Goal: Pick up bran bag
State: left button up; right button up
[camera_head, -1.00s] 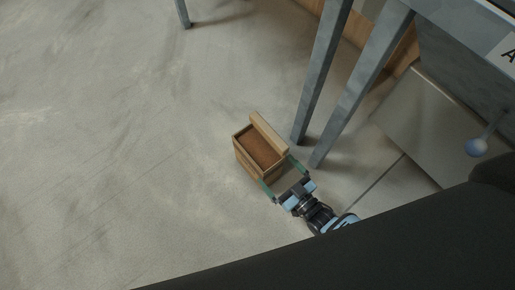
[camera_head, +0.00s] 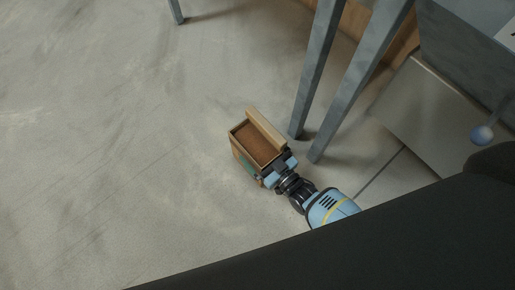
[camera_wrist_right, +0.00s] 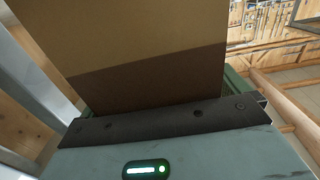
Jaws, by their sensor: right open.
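The bran bag (camera_head: 257,145) looks like a tan, box-shaped bag with brown contents at its open top and a pale strip along its right edge. It is upright on the floor, near the table legs, in the head view. My right gripper (camera_head: 265,164) is open, with its jaws around the bag's near end. One green finger lies along the bag's left side; the other is mostly hidden. In the right wrist view the bag's tan and brown face (camera_wrist_right: 150,70) fills the space in front of the palm. I cannot tell whether the fingers touch it. My left gripper is not in view.
Grey table legs (camera_head: 340,95) stand just right of the bag. A grey metal plate (camera_head: 425,100) and a lever with a blue-grey ball (camera_head: 482,135) are farther right. The concrete floor (camera_head: 110,130) left of the bag is clear.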

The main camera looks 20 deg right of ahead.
jog(key=shift+w, duration=0.1)
jog(key=c, duration=1.9)
jog(key=shift+r, duration=0.1)
jog(key=shift+c, duration=0.4)
